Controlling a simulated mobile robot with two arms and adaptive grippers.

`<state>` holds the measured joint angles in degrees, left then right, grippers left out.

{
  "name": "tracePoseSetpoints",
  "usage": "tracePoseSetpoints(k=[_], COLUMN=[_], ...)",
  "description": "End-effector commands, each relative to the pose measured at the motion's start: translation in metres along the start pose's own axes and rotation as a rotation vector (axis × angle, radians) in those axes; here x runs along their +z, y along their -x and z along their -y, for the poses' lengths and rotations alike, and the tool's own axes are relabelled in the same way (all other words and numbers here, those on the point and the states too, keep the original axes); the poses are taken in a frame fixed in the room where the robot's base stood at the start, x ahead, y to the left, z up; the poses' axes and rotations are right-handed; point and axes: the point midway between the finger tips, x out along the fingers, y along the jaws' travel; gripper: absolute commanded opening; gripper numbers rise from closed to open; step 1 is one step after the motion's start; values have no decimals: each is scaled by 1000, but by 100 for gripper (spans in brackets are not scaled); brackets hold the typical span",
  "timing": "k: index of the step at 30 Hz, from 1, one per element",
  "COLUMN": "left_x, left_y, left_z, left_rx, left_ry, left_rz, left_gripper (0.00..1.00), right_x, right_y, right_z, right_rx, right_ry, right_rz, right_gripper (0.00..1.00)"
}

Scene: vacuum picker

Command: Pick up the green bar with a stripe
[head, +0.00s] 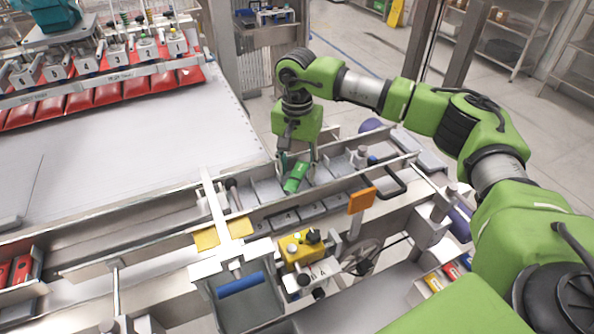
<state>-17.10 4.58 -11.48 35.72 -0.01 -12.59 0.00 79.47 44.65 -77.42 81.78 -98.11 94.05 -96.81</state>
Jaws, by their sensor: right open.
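The green bar (296,178) lies tilted in the grey metal channel (330,185) at the middle of the head view. A paler mark shows on it, but it is too small to tell whether it is a stripe. My right gripper (298,168) points down from above, right at the bar, with its open fingers around or just beside the bar's upper end. I cannot tell whether the fingers touch it. My left gripper is not in view.
The channel has metal walls and grey blocks beside the bar. An orange plate (362,200) and a yellow block (300,250) stand nearer. A blue-handled grey bin (250,305) is at the front. The wide pale table (130,150) at left is mostly clear.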

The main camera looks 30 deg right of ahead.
Motion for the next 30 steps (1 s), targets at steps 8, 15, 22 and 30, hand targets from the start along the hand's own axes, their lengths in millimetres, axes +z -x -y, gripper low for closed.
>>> tracePoseSetpoints(k=[8,15,22,30], left_x=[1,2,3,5], left_y=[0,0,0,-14], left_z=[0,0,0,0], left_rx=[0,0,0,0], left_ry=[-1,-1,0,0], left_rz=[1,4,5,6], left_gripper=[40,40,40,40], right_x=[0,0,0,-1], right_y=[-4,-3,-3,13], right_z=[0,0,0,1], right_rx=[-2,-1,-2,-5], right_ry=[0,0,0,1], right_rz=[-1,-1,-1,-4], right_gripper=[39,3,3,3])
